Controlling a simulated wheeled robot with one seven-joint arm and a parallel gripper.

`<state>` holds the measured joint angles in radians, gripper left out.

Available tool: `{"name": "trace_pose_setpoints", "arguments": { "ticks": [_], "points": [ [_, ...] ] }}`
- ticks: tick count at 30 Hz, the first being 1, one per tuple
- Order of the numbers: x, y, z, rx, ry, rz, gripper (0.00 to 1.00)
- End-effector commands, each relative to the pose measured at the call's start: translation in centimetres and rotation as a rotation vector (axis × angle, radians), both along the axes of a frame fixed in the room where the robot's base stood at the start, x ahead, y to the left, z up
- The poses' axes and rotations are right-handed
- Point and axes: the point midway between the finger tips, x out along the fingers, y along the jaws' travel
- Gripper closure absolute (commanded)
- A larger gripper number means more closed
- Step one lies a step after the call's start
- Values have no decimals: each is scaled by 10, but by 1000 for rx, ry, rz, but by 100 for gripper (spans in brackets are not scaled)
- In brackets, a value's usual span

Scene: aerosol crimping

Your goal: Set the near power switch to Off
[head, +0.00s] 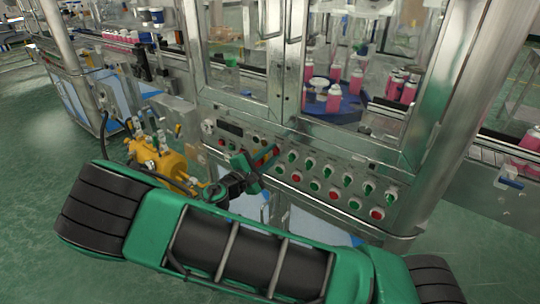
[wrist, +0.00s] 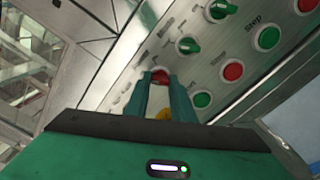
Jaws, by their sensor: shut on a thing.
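The control panel (head: 330,190) is a slanted metal strip with rows of green knobs and red and green buttons. In the wrist view, my gripper (wrist: 160,82) has its two green fingers on either side of a small red switch knob (wrist: 160,76) on the panel. The fingers are shut on it and cover its sides, so its exact setting is hard to read. In the head view, my gripper (head: 262,163) is at the left part of the panel, and its fingers hide most of what they hold.
Green knobs (wrist: 188,46) and a red button (wrist: 232,72) sit close beside the fingers. Glass doors with handles (head: 285,60) rise above the panel. A yellow machine part (head: 160,158) stands left of my gripper.

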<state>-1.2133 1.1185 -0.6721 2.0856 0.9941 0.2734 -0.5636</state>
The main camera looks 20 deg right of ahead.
Motion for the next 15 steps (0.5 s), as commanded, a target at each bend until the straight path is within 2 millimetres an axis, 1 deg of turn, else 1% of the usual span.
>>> {"name": "trace_pose_setpoints", "arguments": {
  "ticks": [1,10,11,12,13,15],
  "points": [
    [1,4,-4,4,9,9,100],
    [1,4,-4,4,9,9,100],
    [1,4,-4,4,9,9,73],
    [1,4,-4,4,9,8,64],
    [1,4,-4,4,9,8,59],
    [0,3,-3,2,7,6,59]
  ]
}}
